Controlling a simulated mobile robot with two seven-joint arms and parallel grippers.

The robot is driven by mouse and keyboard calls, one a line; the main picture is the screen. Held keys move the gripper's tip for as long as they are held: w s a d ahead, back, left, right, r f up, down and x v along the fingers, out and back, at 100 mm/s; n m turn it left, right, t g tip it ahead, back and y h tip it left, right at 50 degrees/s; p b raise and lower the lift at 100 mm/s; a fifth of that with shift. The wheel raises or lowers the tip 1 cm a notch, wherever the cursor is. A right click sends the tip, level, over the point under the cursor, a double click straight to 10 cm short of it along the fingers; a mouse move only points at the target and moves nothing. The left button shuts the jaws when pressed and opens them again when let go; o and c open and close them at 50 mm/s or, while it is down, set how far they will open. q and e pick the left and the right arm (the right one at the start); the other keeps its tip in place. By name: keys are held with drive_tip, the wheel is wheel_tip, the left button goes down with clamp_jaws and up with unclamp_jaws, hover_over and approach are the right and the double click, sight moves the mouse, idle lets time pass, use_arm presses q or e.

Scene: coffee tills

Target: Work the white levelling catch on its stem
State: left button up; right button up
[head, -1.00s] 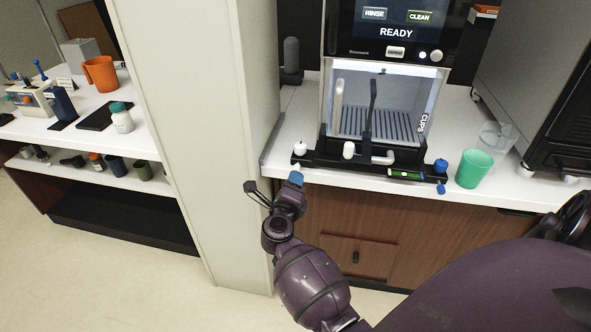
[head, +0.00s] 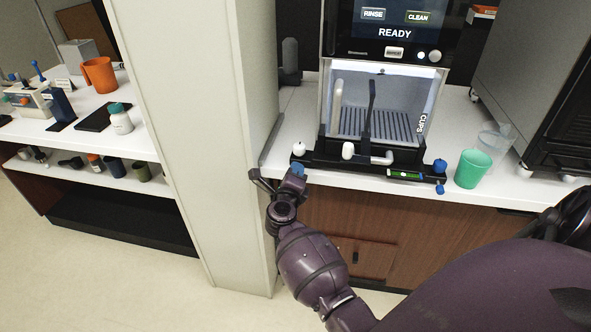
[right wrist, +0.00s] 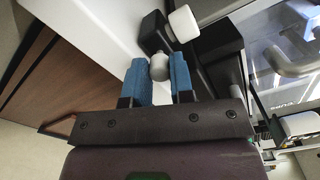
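The coffee machine's black base (head: 330,163) has a white knob (head: 298,150) on top of its left end; this knob also shows in the right wrist view (right wrist: 183,24). Below it, a small pale rounded catch (right wrist: 160,67) sticks out from the black end block in the right wrist view. My right gripper (head: 285,173) is at the base's front left corner and hides this catch in the head view. Its two blue fingertips (right wrist: 161,78) stand apart with the pale catch between their tips; firm contact cannot be seen. My left gripper is not in view.
Another white knob (head: 348,150) and a lever (head: 370,110) stand at the machine's front. Blue knobs (head: 440,166) and a green cup (head: 473,169) are to the right. A pale wall panel (head: 215,130) stands close left of the gripper. The counter edge is just below.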

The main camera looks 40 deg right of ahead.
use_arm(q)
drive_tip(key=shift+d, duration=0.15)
use_arm(e)
clamp_jaws()
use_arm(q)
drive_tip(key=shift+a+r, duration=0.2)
use_arm(e)
drive_tip(key=shift+s+a, duration=0.35)
drive_tip(key=shift+a, duration=0.05)
drive_tip(key=o, duration=0.7)
unclamp_jaws()
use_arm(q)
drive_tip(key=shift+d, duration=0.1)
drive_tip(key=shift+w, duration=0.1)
